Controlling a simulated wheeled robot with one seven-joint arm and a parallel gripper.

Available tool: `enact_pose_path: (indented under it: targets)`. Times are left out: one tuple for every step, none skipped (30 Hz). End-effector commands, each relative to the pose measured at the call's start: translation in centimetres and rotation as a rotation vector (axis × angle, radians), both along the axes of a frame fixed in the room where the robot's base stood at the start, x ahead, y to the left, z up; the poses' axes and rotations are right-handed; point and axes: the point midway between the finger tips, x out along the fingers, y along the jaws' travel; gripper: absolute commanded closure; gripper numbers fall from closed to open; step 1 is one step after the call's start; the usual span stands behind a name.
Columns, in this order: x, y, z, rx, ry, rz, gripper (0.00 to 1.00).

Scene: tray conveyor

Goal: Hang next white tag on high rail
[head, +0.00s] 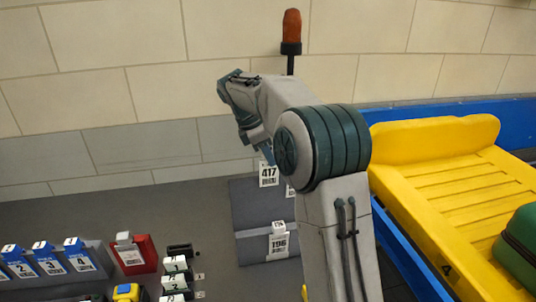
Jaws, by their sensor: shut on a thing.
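My gripper (263,154) points downward at the upper left edge of the grey rail board (257,209). It is shut on the white tag marked 417 (268,176), which overlaps the board's top edge in this view. I cannot tell whether the tag touches the high rail there. A second white tag (290,191) shows just to the right, mostly hidden behind my arm. A white tag marked 196 (278,242) hangs lower on the board, at its middle ledge. The right end of the board is hidden by my arm.
Blue numbered blocks (80,257), a red holder (134,254) with a white tag, and several white-topped pieces (174,281) stand at the lower left. A yellow tray (440,175) with a green case (520,246) lies on the blue conveyor (402,250) at right. An orange-topped post (291,38) rises behind.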

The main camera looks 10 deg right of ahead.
Motion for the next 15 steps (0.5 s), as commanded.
enact_pose_path:
  targets:
    - [0.0, 0.0, -0.7, 0.000, -0.001, 0.000, 0.95]
    - [0.0, 0.0, -0.8, 0.000, -0.001, 0.000, 0.95]
    - [0.0, 0.0, -1.1, 0.000, -0.001, 0.000, 0.95]
    - [0.0, 0.0, -1.2, 0.000, -0.001, 0.000, 0.95]
    - [0.0, 0.0, -1.4, 0.000, -0.001, 0.000, 0.95]
    - [0.0, 0.0, -1.7, 0.000, -0.001, 0.000, 0.95]
    - [0.0, 0.0, -1.8, 0.000, -0.001, -0.001, 0.95]
    - [0.0, 0.0, -2.0, 0.000, -0.001, -0.001, 0.95]
    - [0.0, 0.0, -2.2, 0.000, -0.001, -0.001, 0.95]
    - [0.0, 0.0, -2.4, 0.000, -0.001, -0.001, 0.95]
    - [0.0, 0.0, -2.6, 0.000, -0.002, 0.000, 0.95]
    - [0.0, 0.0, -2.7, 0.000, -0.001, 0.000, 0.95]
    - [0.0, 0.0, -2.8, 0.000, 0.000, 0.000, 0.95]
    - [0.0, 0.0, -3.0, 0.000, 0.000, 0.001, 0.95]
    - [0.0, 0.0, -3.3, 0.000, 0.000, 0.001, 0.95]
